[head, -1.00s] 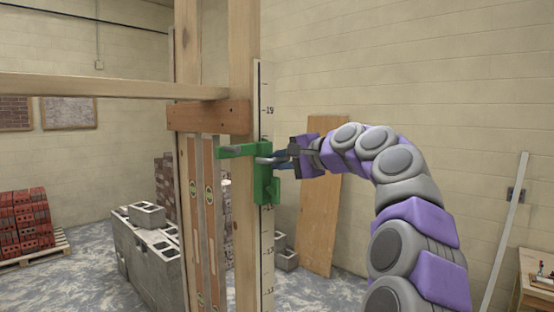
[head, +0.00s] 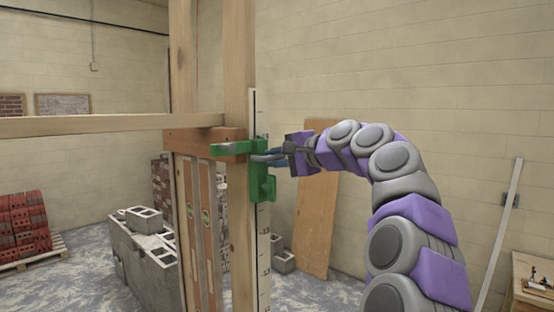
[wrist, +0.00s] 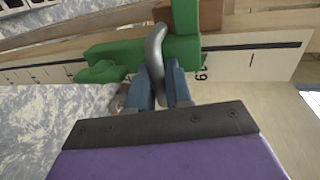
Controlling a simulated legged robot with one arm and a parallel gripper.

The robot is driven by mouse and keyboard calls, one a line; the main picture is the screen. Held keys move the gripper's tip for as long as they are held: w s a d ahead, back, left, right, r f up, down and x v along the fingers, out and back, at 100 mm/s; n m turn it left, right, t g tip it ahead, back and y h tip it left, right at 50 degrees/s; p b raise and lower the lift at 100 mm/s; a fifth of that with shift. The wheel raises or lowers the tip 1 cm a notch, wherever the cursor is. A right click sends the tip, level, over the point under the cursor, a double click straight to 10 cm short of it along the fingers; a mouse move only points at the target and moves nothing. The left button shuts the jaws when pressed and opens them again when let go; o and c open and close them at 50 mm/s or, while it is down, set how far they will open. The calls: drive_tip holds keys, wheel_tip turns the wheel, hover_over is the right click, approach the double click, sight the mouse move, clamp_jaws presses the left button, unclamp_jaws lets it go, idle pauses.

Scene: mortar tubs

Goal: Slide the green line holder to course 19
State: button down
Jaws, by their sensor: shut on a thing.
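The green line holder (head: 258,180) sits on the white marked scale (head: 264,235) along the wooden post. Its upper arm reaches left, level with the reddish wood block on the post. My gripper (head: 277,158) is at the holder's right side, shut on its grey handle. In the wrist view the blue fingers of my gripper (wrist: 163,88) close around the curved grey handle (wrist: 155,50) of the green holder (wrist: 130,52). The scale (wrist: 255,58) shows the number 19 just right of the fingers, close to the holder's end.
The reddish wood block (head: 205,141) and a horizontal rail (head: 100,124) join the post beside the holder. A plywood sheet (head: 316,215) leans on the wall behind. Grey blocks (head: 145,245) and a red brick pallet (head: 25,225) stand at left.

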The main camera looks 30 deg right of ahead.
drive_tip(key=c, duration=1.5)
unclamp_jaws()
drive_tip(key=shift+o, duration=1.4)
drive_tip(key=shift+s+a, duration=0.1)
drive_tip(key=shift+a, duration=0.1)
drive_tip(key=b+v, duration=0.1)
drive_tip(key=v, duration=1.6)
drive_tip(key=shift+s, duration=0.15)
